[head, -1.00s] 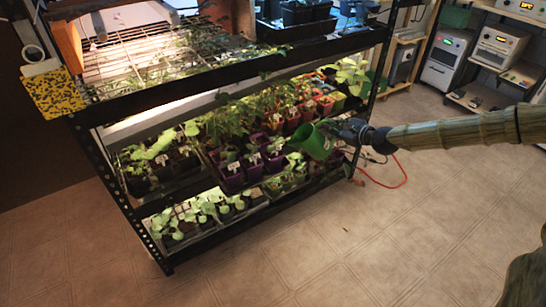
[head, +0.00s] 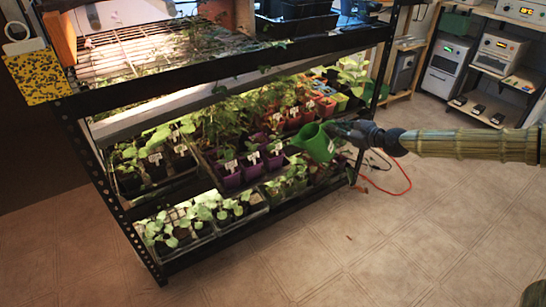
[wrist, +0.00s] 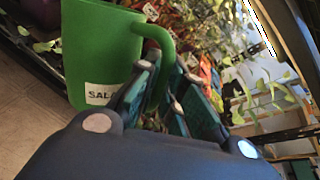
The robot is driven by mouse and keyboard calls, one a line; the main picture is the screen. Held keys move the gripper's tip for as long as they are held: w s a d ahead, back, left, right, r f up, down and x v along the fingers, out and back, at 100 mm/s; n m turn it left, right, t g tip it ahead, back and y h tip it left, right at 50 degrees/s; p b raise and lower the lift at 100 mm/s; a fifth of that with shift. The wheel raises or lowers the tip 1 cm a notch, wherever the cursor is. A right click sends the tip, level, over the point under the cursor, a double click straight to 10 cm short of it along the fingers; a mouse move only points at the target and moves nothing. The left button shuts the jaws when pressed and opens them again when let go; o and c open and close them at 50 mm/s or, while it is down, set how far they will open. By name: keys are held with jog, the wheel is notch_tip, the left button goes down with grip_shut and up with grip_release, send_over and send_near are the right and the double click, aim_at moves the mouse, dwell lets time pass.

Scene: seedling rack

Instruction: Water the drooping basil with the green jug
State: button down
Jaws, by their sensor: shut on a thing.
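The green jug (head: 316,143) is in front of the middle shelf in the head view and looks tilted, its wide end up and to the left. It fills the upper left of the wrist view (wrist: 98,50), with a white label partly hidden by a finger. My gripper (wrist: 165,82) is shut on the jug's handle; in the head view my gripper (head: 342,131) is at the jug's right. Leafy plants in purple pots (head: 230,178) with white tags stand left of the jug on the middle shelf. I cannot tell which plant is the drooping basil.
The black rack's upper shelf edge (head: 230,68) runs above the jug. Seedling trays (head: 205,222) fill the bottom shelf. A red cable (head: 400,190) lies on the floor below my arm. Shelves with boxy devices (head: 445,65) stand at the right. The tiled floor in front is clear.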

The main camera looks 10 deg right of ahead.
jog(key=shift+m+t+y, duration=0.3)
jog(key=shift+m+y, duration=0.3)
jog(key=shift+m, duration=0.3)
jog(key=shift+d+f+b, duration=0.4)
jog(key=shift+f+b, duration=0.3)
jog(key=shift+b, duration=2.3)
jog(key=shift+d+f+b, duration=0.45)
jog(key=shift+f+b, duration=0.25)
jog(key=shift+b, duration=2.3)
jog(key=shift+d+f+b, duration=0.4)
jog(key=shift+f+b, duration=0.3)
jog(key=shift+b, duration=2.3)
jog(key=f+b, duration=0.1)
jog(key=b, duration=0.2)
jog(key=f+b, duration=0.1)
jog(key=b, duration=0.3)
jog(key=shift+w+d+m+t+y, duration=0.1)
jog(key=shift+d+m+t+y, duration=0.2)
jog(key=shift+d+m, duration=0.1)
jog(key=shift+d+f+b, duration=0.1)
jog(key=shift+f+b, duration=0.1)
jog(key=shift+b, duration=0.9)
jog(key=shift+f+b, duration=0.1)
jog(key=shift+b, duration=0.25)
